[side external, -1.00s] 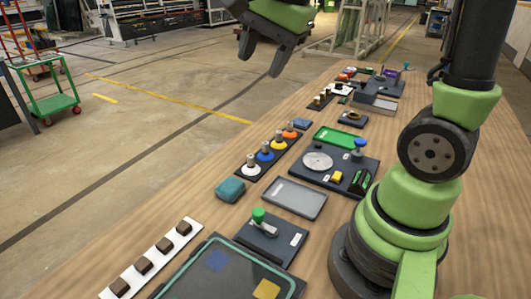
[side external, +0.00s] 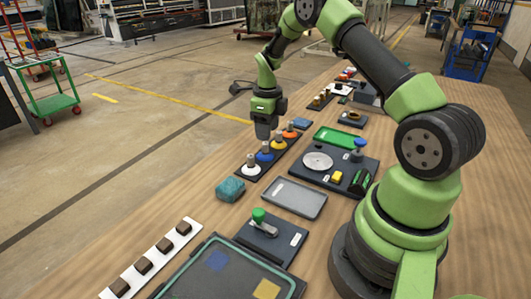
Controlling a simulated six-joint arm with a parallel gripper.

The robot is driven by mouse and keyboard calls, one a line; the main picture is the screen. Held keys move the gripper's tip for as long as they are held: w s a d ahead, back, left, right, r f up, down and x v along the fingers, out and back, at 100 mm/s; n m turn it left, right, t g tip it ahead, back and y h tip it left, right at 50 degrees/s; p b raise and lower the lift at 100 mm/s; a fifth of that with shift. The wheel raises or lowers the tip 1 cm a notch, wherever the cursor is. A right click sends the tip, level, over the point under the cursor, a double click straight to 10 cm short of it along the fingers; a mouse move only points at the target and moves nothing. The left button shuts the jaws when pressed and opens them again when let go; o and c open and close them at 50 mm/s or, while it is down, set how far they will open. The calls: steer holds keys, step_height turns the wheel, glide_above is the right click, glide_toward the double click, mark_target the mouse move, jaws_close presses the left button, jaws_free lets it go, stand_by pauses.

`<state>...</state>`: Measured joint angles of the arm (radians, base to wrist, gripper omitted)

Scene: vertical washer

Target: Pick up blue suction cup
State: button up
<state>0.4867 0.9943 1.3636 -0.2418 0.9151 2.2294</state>
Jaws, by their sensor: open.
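The blue suction cup (side external: 265,157) stands upright with its metal stem up, in a row on a dark strip (side external: 244,180). The white suction cup (side external: 250,170) is on its near side, and the yellow (side external: 280,144) and orange (side external: 291,134) ones are on its far side. My gripper (side external: 264,137) points down just above the blue cup's stem, with its fingers seen edge-on. It is open and holds nothing. The small gap between fingers and stem is hard to judge from this side.
A teal block (side external: 230,189) lies close to the white cup. A grey tray (side external: 294,198) and a dark panel (side external: 335,170) with a silver disc and blue knob are to the right. A green-knobbed lever (side external: 260,222) is nearer. Bare wood lies left of the strip.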

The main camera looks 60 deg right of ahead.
mark_target(265, 143)
steer(key=f, duration=0.5)
steer(key=shift+w+f, duration=0.3)
steer(key=shift+f, duration=0.05)
jaws_close()
